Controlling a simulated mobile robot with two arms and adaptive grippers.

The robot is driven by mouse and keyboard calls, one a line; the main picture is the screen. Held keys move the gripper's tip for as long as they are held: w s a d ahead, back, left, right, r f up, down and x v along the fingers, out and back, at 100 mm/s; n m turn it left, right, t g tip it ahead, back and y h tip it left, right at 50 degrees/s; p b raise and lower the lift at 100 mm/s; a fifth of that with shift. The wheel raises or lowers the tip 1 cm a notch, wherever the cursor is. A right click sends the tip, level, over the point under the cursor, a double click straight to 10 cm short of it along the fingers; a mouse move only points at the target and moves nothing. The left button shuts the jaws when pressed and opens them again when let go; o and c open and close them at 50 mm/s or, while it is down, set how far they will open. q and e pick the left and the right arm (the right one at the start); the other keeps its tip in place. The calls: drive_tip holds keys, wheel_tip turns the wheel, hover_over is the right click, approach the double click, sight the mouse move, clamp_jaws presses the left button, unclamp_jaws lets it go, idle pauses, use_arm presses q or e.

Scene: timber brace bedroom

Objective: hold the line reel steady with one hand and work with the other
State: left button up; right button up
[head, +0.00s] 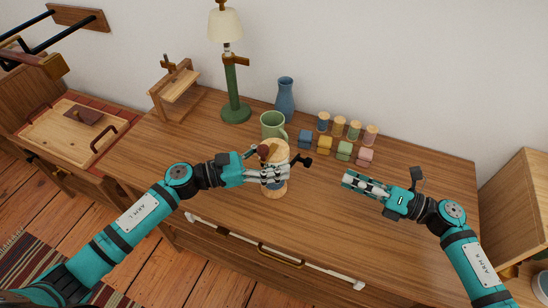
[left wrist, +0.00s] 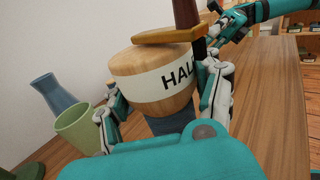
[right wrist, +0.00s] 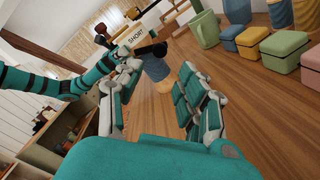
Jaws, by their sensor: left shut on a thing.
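The line reel (head: 279,148) stands on the wooden desk as a pale wood drum over a blue part. In the left wrist view the drum (left wrist: 152,62) has a white band with the letters "HAL" and a brown crank on top. My left gripper (head: 283,173) is shut on the reel from the left, one finger on each side.
A green mug (head: 273,125) and blue vase (head: 285,98) stand behind the reel. Several small coloured boxes (head: 324,145) and lidded jars (head: 354,130) line the back right. A green lamp (head: 236,106) and wooden stand (head: 178,88) are back left. The desk's front right is clear.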

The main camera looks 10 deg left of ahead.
drive_tip(key=shift+o, duration=0.8)
drive_tip(key=w+a+n, duration=0.3)
drive_tip(key=a+n, duration=0.3)
drive_tip(key=a, duration=0.3)
drive_tip(key=shift+w+a+r, duration=0.15)
drive_tip(key=shift+w+a, duration=0.1)
drive_tip(key=shift+a, duration=0.15)
clamp_jaws()
